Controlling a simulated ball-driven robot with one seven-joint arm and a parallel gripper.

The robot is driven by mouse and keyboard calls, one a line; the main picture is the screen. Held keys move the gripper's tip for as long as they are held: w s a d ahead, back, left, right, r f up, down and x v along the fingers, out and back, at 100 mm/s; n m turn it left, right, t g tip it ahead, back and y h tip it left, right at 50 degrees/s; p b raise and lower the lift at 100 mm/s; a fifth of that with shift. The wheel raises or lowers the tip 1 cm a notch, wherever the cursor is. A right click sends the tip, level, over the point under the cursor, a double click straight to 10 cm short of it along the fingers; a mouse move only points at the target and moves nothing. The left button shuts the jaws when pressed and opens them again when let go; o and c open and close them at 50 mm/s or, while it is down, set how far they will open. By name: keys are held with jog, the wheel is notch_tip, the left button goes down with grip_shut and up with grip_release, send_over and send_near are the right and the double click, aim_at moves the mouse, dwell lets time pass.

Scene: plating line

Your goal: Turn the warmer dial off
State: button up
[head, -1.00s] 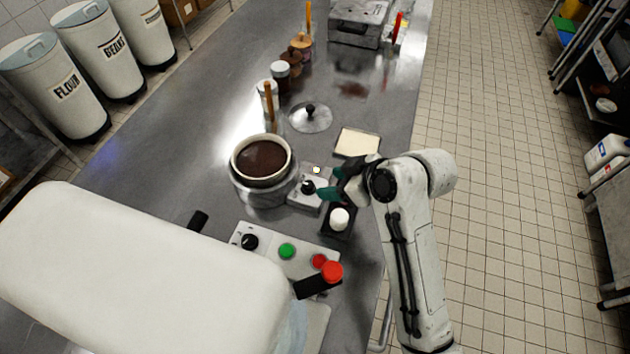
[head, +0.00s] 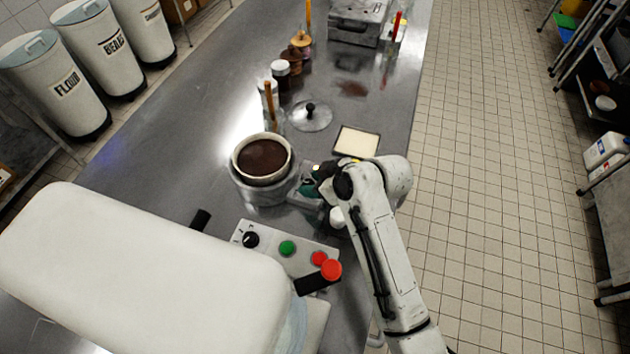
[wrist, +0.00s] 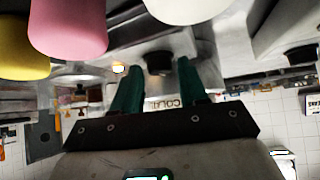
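The warmer's control box (head: 300,199) sits on the steel counter at the right of the warmer with its pot of dark brown sauce (head: 263,158). A small lamp (head: 316,167) on the box glows yellow-orange; a glow also shows in the wrist view (wrist: 118,68). My gripper (head: 308,190) is over the box and hides most of it in the head view, including the dial. In the wrist view its two green fingers (wrist: 158,72) are apart, with the dark dial (wrist: 158,62) between their tips. I cannot tell whether they touch it.
A panel with a black knob (head: 251,240), a green button (head: 287,248) and red buttons lies nearer. A pale square tray (head: 357,142) and a lid (head: 311,116) lie beyond. A white round object (head: 337,218) stands close by my gripper. Pink (wrist: 68,25) and yellow shapes crowd the wrist view.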

grip_shut()
jog(key=shift+w, duration=0.1)
jog(key=n, duration=0.1)
jog(key=n+g+b, duration=0.1)
jog(key=n+g+y+b, duration=0.1)
jog(key=shift+w+d+f, duration=0.1)
jog(key=shift+w+d, duration=0.1)
jog(key=shift+w, duration=0.05)
jog(key=n+g+b, duration=0.2)
jog(key=shift+w+n+y+b, duration=0.2)
jog(key=shift+n+y+b, duration=0.1)
jog(key=shift+n+y, duration=0.1)
jog(key=n+g+b, duration=0.1)
jog(key=n+b, duration=0.1)
jog(key=n+g+b, duration=0.2)
jog(key=shift+w+f, duration=0.1)
jog(key=shift+w, duration=0.2)
jog(key=shift+w+n+g+h+b, duration=0.1)
jog(key=shift+n+g+h+b, duration=0.2)
jog(key=shift+n+g+b, duration=0.8)
jog(key=shift+r, duration=0.2)
